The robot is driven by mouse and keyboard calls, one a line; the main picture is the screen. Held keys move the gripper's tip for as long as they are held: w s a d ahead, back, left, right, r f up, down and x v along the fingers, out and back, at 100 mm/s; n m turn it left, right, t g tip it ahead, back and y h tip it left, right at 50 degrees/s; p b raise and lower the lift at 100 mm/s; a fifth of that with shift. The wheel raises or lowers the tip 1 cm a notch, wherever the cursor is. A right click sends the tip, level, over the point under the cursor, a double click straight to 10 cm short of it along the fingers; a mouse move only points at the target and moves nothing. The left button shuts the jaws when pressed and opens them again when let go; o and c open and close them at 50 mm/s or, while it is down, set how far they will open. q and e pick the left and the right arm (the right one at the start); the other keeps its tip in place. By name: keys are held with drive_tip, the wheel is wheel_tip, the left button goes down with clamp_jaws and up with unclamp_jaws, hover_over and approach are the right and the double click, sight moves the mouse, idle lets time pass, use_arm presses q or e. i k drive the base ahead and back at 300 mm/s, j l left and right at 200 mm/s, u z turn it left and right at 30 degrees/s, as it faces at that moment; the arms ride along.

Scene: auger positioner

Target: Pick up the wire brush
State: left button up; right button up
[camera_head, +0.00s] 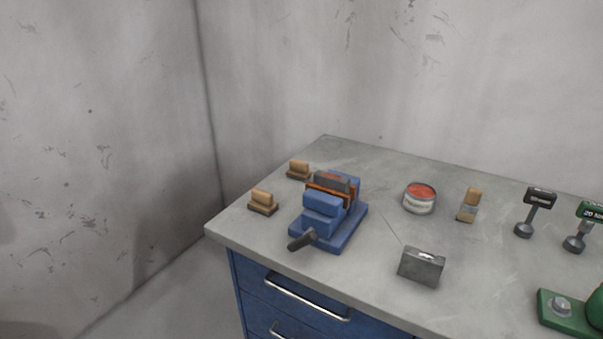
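Two small brush-like blocks with tan wooden tops and dark undersides are at the left of the grey workbench top (380,165). The nearer block (262,202) sits near the left edge; the farther block (298,169) sits behind it, close to the vise. I cannot tell for sure which one is the wire brush. A small upright piece (468,205) with a tan top and a greyish lower part stands right of the tin; its kind is unclear. Neither of my grippers is in view.
A blue vise (323,218) with a dark handle holds an orange-brown and grey piece. An open tin of red stuff (420,197), a grey metal box (421,266), two black-and-green-headed tools (535,212) and a green device (570,310) stand rightward. Blue drawers (280,305) are below.

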sight(299, 170)
drive_tip(key=j+z, duration=0.1)
drive_tip(key=z, duration=0.4)
drive_tip(key=j+z, duration=0.15)
drive_tip(key=z, duration=0.3)
drive_tip(key=i+j+z, duration=0.1)
drive_tip(key=z, duration=0.4)
drive_tip(key=j+z, duration=0.45)
drive_tip(key=k+j+z, duration=0.2)
drive_tip(key=j+z, duration=0.25)
drive_tip(key=k+j+z, duration=0.1)
drive_tip(key=j, duration=0.25)
drive_tip(key=k+j+z, duration=0.15)
drive_tip(key=j, duration=0.2)
drive_tip(key=k+j+z, duration=0.1)
drive_tip(key=k+j, duration=0.3)
drive_tip(key=j, duration=0.2)
drive_tip(key=k+j, duration=0.2)
drive_tip(key=j, duration=0.2)
drive_tip(key=k+j, duration=0.15)
drive_tip(key=j, duration=0.2)
drive_tip(key=i, duration=0.35)
